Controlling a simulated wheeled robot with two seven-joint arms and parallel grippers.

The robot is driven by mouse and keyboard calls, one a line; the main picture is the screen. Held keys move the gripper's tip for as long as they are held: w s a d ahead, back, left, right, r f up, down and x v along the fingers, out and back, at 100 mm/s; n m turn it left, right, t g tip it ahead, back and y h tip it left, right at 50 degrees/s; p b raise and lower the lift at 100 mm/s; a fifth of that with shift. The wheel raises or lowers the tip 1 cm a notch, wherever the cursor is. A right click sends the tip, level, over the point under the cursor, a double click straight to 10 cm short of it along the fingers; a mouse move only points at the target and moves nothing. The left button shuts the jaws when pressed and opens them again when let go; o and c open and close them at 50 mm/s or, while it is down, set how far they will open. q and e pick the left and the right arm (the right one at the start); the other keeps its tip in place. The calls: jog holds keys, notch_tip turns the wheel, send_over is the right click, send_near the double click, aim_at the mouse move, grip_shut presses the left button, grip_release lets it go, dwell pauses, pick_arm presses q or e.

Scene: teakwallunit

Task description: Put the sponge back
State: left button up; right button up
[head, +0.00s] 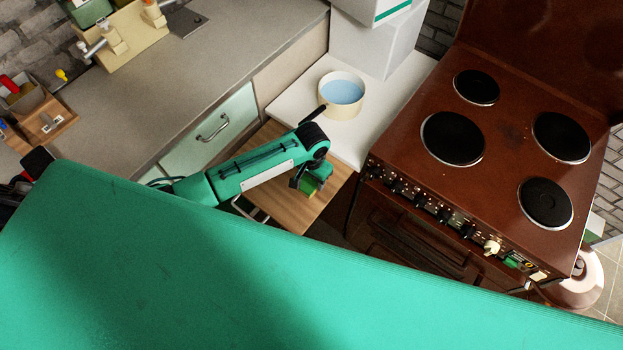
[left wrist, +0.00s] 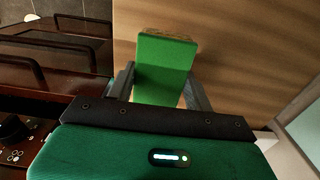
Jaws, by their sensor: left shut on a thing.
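The sponge (left wrist: 165,62) is a green block with a tan, rough edge. In the left wrist view it sits between the two fingers of my left gripper (left wrist: 160,88), which is shut on it. In the head view my left gripper (head: 308,186) points down over a wooden board (head: 288,212). Only a small green part of the sponge shows there, between the fingers. I cannot tell whether the sponge touches the wood. My right gripper is in neither view.
A cream bowl with blue inside (head: 342,92) stands on a white surface (head: 290,104) behind my gripper. A brown stove (head: 500,125) with several black plates stands to the right. A grey counter (head: 190,75) with a pale-green drawer (head: 212,132) lies to the left.

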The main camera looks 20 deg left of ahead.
pick_arm(q)
jog(key=shift+f, duration=1)
jog(key=shift+f, duration=0.1)
jog(key=o, duration=0.8)
notch_tip(320, 180, up, 12)
jog(key=b, duration=0.1)
